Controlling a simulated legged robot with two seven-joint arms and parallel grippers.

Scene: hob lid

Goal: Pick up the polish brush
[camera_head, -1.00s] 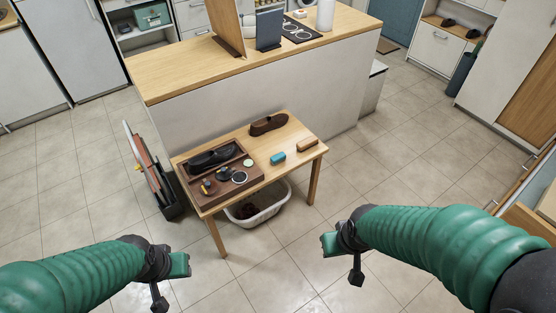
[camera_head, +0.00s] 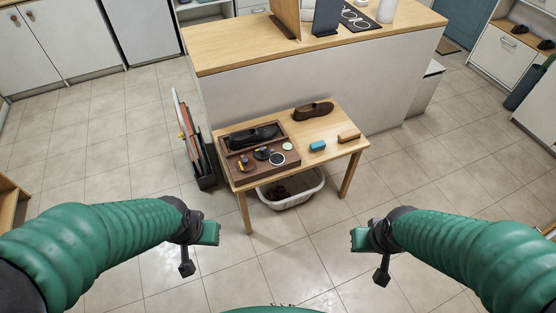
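Several shoe-care items lie on a small wooden table (camera_head: 322,131). A small brown block-shaped brush (camera_head: 349,137) lies near its right edge, and a blue block (camera_head: 317,146) lies left of it. A small yellow-and-dark item (camera_head: 245,163) sits in the brown tray (camera_head: 233,181). I cannot tell for sure which of these is the polish brush. My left gripper (camera_head: 199,250) and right gripper (camera_head: 370,257) are in front of the table, apart from it. Both look open and empty, with their two finger parts spread.
The tray also holds a black shoe (camera_head: 254,136) and round tins (camera_head: 278,158). A brown shoe (camera_head: 313,111) stands behind. A white basket (camera_head: 300,196) is under the table. A dark rack (camera_head: 205,165) stands left, and a wood-topped counter (camera_head: 230,56) behind. The floor in front is clear.

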